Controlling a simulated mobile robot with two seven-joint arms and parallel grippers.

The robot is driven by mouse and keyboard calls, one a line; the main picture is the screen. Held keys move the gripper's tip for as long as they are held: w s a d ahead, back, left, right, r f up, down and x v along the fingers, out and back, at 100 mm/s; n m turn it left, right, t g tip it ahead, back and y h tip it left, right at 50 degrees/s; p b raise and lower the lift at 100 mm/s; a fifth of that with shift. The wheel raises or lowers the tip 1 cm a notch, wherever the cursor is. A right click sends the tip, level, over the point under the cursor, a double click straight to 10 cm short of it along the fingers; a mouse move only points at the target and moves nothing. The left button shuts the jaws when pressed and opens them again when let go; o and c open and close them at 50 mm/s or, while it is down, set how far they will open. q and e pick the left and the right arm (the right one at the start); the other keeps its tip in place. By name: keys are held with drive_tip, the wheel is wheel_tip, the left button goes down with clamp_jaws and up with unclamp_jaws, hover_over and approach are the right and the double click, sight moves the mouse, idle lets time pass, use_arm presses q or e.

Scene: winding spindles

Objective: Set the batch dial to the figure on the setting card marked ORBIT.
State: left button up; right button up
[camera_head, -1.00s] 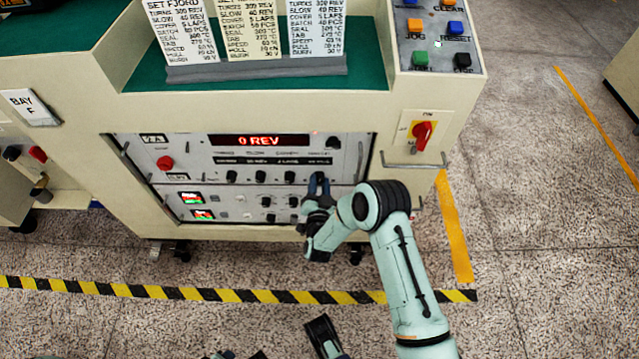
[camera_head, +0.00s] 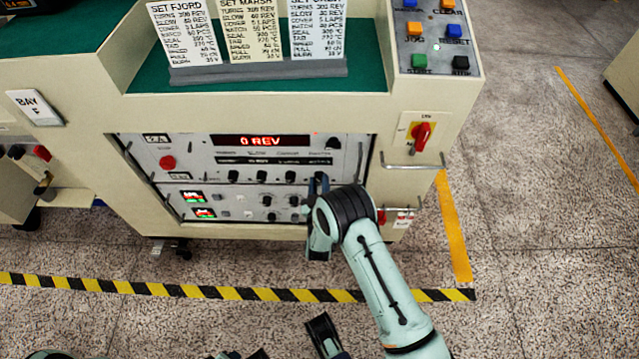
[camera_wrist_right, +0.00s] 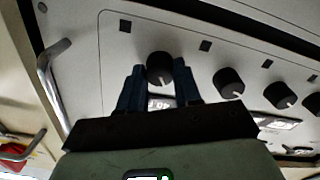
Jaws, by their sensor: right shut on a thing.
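The right-hand setting card (camera_head: 316,35) stands on the machine's ledge with its top line cut off by the frame edge, so its name is only partly readable. The left and middle cards read FJORD (camera_head: 186,35) and MARSH (camera_head: 252,35). My right gripper (camera_head: 319,182) is at the right end of the panel's upper knob row. In the right wrist view its two fingers stand either side of a black round dial (camera_wrist_right: 160,66), shut on it. A small window (camera_wrist_right: 160,102) beside the dial is partly hidden by the gripper.
Other black knobs (camera_wrist_right: 229,83) sit beside the gripped dial. A metal handle (camera_wrist_right: 51,78) flanks the panel. A red rotary switch (camera_head: 421,133) and coloured buttons (camera_head: 415,29) are to the right. Floor in front is clear.

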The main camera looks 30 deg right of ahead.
use_arm(q)
drive_tip(key=shift+s+d+r, duration=0.1)
drive_tip(key=shift+s, duration=0.05)
use_arm(e)
drive_tip(key=shift+f+n, duration=0.1)
drive_tip(key=shift+n, duration=0.7)
drive_tip(key=o, duration=1)
drive_tip(key=shift+o, duration=0.2)
use_arm(q)
drive_tip(key=shift+g+h, duration=0.4)
drive_tip(key=shift+g, duration=0.2)
drive_tip(key=s, duration=0.1)
drive_tip(key=s+d+r+p, duration=0.1)
drive_tip(key=s+r+p, duration=0.1)
drive_tip(key=shift+s+d+r, duration=0.25)
drive_tip(key=shift+d, duration=0.1)
use_arm(e)
drive_tip(key=v, duration=1.3)
drive_tip(key=shift+s, duration=0.25)
